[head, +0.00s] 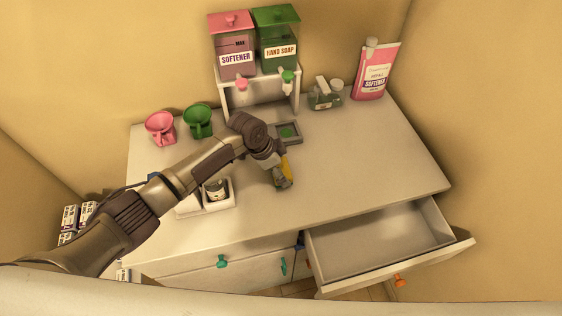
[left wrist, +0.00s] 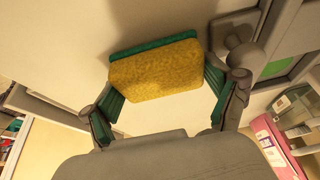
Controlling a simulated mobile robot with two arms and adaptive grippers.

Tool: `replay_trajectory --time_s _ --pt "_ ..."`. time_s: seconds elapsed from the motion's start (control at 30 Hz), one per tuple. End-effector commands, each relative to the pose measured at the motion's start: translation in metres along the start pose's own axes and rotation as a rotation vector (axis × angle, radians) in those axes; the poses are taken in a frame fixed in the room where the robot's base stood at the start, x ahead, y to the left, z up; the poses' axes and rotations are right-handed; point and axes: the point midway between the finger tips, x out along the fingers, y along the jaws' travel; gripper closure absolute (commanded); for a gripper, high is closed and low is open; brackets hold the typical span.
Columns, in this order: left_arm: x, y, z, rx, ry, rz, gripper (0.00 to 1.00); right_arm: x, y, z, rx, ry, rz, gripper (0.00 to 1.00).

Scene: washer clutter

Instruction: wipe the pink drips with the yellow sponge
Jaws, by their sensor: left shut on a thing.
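My left gripper (head: 283,182) is low over the middle of the white counter (head: 360,185). It is shut on the yellow sponge (head: 286,165), which shows as a small yellow patch beside the fingers. In the left wrist view the sponge (left wrist: 155,77) sits between the fingertips, its yellow face towards the camera and a green layer along its far edge. The left gripper (left wrist: 163,100) shows there with green finger pads. I see no pink drips; the arm and gripper hide part of the counter. I cannot tell whether the sponge touches the counter. My right gripper is not in view.
A grey tray (head: 299,129) with a green patch lies just behind the gripper. The softener dispenser (head: 234,62) and hand soap dispenser (head: 277,52) stand on a white stand. Pink cup (head: 160,128) and green cup (head: 198,121) are left. An open drawer (head: 380,240) juts out front right.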

Motion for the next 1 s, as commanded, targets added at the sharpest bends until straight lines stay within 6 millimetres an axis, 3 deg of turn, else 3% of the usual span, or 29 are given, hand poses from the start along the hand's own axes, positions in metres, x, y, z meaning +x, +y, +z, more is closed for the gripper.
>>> replay_trajectory --time_s 1.0 --pt "0.004 0.069 0.000 0.002 -0.007 0.021 0.40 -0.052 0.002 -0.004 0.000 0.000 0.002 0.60"
